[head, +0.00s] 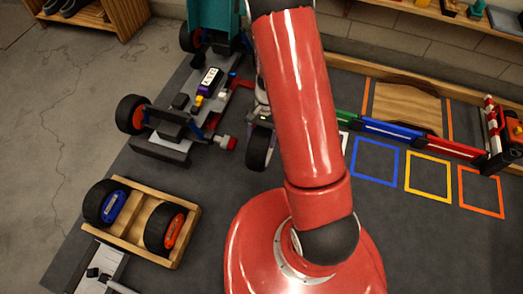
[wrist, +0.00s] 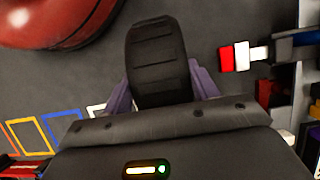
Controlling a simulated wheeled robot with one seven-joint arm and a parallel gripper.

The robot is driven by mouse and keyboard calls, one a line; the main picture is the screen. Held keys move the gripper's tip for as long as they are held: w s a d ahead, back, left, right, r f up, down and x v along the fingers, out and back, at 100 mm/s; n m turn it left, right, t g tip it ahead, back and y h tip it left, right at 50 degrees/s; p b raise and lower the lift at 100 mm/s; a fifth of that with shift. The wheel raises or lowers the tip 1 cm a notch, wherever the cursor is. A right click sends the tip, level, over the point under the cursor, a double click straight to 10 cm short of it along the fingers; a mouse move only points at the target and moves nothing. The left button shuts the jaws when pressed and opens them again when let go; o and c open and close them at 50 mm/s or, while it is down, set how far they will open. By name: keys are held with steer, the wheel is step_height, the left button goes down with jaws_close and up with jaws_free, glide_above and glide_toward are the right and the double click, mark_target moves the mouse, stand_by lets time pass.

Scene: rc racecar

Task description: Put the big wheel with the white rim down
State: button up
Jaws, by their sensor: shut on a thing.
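My gripper (wrist: 162,88) is shut on a big black wheel (wrist: 158,55), with its purple fingers on either side of the tyre. In the head view the wheel (head: 260,150) shows upright beside my red arm, just right of the car's axle end. Its rim colour cannot be made out in either view. My gripper (head: 262,118) is mostly hidden behind my arm in the head view. A white outlined square (head: 344,142) on the mat is mostly covered by my arm. It shows in part in the wrist view (wrist: 96,110).
The partly built car (head: 180,125) stands at left. A wooden tray (head: 190,222) holds wheels with blue and orange rims. Empty blue (head: 376,160), yellow (head: 428,174) and orange (head: 482,192) squares lie at right, before coloured low barriers (head: 400,137).

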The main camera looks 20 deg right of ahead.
steer(key=shift+f+b, duration=0.65)
steer(key=shift+f, duration=3.15)
steer(key=o, duration=1.7)
steer(key=shift+c, duration=0.2)
